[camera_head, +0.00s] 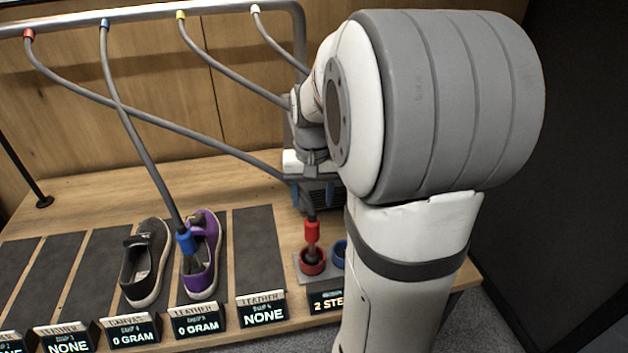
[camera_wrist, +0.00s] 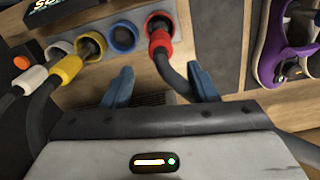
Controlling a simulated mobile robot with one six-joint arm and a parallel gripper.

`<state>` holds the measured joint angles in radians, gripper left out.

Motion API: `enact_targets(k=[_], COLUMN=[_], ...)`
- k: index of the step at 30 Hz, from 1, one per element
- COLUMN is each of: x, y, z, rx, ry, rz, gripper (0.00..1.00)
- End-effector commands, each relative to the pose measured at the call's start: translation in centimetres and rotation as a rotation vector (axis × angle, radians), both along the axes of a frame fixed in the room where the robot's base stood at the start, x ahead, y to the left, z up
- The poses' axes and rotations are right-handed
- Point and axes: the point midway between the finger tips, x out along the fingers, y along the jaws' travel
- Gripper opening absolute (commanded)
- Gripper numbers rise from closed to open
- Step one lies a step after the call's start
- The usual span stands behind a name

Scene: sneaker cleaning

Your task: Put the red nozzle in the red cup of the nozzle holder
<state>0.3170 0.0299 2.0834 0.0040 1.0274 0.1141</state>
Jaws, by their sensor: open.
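The red nozzle (camera_head: 312,231) stands upright, its dark tip inside the red cup (camera_head: 312,267) of the nozzle holder (camera_head: 312,281). In the wrist view, the red nozzle (camera_wrist: 160,41) also sits at the red cup (camera_wrist: 149,19), with its grey hose (camera_wrist: 174,76) running back between my fingers. My gripper (camera_wrist: 161,83) is open, its blue fingers apart on either side of the hose and clear of the red nozzle. In the head view, my arm hides part of the holder.
The blue cup (camera_wrist: 122,37) is empty. The yellow nozzle (camera_wrist: 67,70) and white nozzle (camera_wrist: 32,80) sit at neighbouring cups. The blue nozzle (camera_head: 186,242) is at the purple sneaker (camera_head: 205,272), beside a black sneaker (camera_head: 143,263). Hoses hang from an overhead rail (camera_head: 140,13).

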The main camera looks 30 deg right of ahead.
Motion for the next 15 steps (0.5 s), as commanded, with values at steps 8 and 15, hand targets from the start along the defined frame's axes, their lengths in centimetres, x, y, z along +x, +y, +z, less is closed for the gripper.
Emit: enact_targets(k=[8, 15], x=[0.0, -2.5], y=[0.0, 3.4], z=[4.1, 5.1], rx=[0.000, -0.018], ry=[-0.001, -0.056], rz=[-0.001, 0.092], gripper=[0.53, 0.53])
